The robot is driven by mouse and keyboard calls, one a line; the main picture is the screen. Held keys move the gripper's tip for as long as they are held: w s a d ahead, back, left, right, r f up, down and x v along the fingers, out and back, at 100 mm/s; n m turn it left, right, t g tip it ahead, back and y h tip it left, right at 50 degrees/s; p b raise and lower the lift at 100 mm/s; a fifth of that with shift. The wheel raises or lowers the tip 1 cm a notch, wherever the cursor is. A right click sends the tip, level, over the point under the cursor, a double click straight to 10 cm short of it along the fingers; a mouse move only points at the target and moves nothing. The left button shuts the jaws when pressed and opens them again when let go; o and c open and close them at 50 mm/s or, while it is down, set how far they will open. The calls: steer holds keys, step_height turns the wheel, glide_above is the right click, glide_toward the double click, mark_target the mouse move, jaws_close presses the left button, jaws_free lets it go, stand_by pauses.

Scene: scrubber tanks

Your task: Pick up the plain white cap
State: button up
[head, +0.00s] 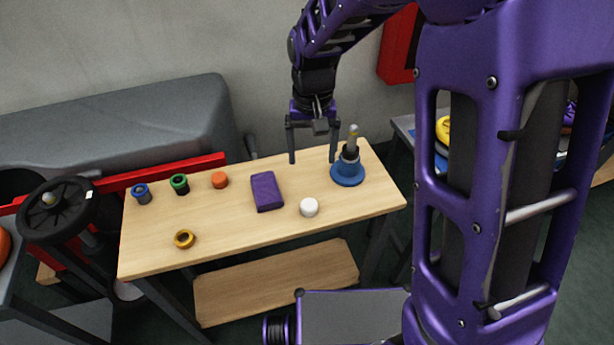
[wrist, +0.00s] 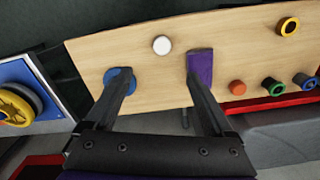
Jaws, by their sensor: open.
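The plain white cap (head: 309,207) sits on the wooden table (head: 222,242), near its front edge and right of the middle. In the wrist view the white cap (wrist: 162,45) shows beyond my fingertips, between the lines of the two fingers. My gripper (head: 312,160) is open and empty, above the back part of the table, behind the cap and apart from it. Its two fingers (wrist: 156,65) are spread wide in the wrist view. Nothing hides the cap in either view.
A purple block (head: 266,191) lies left of the cap. A blue-based post (head: 348,173) stands to its right, close to my right finger. An orange cap (head: 220,180), green ring (head: 180,184), blue ring (head: 141,193) and yellow ring (head: 184,239) are farther left.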

steer(key=b, duration=0.2)
glide_above(309, 205)
steer(key=f, duration=1.1)
steer(key=shift+s+d+f, duration=0.15)
steer(key=shift+s+d, duration=0.05)
steer(key=shift+s, duration=0.05)
steer(key=shift+w+a+f+b, duration=0.15)
steer(key=shift+f+b, duration=0.1)
steer(key=shift+f, duration=1.3)
steer(key=shift+w+f+b, duration=0.15)
steer(key=shift+f+b, duration=0.05)
steer(key=shift+f, duration=1.35)
jaws_close()
steer(key=shift+r, duration=0.1)
